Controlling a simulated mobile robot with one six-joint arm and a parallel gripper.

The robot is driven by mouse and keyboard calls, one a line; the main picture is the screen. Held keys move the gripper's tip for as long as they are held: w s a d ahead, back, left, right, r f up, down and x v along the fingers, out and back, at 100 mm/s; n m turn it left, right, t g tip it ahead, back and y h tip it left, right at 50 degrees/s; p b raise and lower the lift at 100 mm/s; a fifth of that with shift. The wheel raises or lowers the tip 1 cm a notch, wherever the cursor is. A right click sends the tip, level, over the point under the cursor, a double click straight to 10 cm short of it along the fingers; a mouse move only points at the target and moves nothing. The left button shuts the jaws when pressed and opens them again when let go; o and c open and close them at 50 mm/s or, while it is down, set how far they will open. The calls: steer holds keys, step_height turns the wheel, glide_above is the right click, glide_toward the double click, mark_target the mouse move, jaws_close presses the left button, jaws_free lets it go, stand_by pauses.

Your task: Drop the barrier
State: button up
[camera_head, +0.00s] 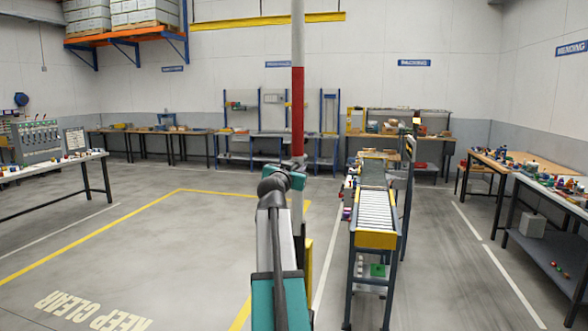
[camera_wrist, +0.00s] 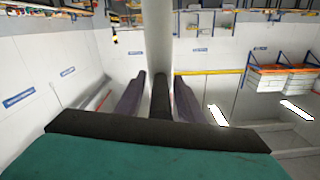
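The barrier arm (camera_head: 298,95) stands upright in the head view, a tall thin pole with pale and red sections. It also shows in the wrist view as a grey-white pole (camera_wrist: 157,38) running down from the top edge. My gripper (camera_head: 297,166) is at the pole's lower part, below the red section. In the wrist view its two dark fingers (camera_wrist: 159,78) stand apart, one on each side of the pole's line, with narrow light gaps between. A dark bar (camera_wrist: 161,97) lies between them. Contact with the pole cannot be told. My arm hides much of the pole's base.
A roller conveyor (camera_head: 376,212) with a yellow end stands close to the right of my arm. A yellow-lined floor area marked KEEP CLEAR (camera_head: 95,311) is open at left. Workbenches stand at left (camera_head: 50,168), right (camera_head: 552,190) and along the back wall.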

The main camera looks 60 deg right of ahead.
steer(key=shift+a+r, duration=0.15)
jaws_close()
steer(key=shift+w, duration=0.1)
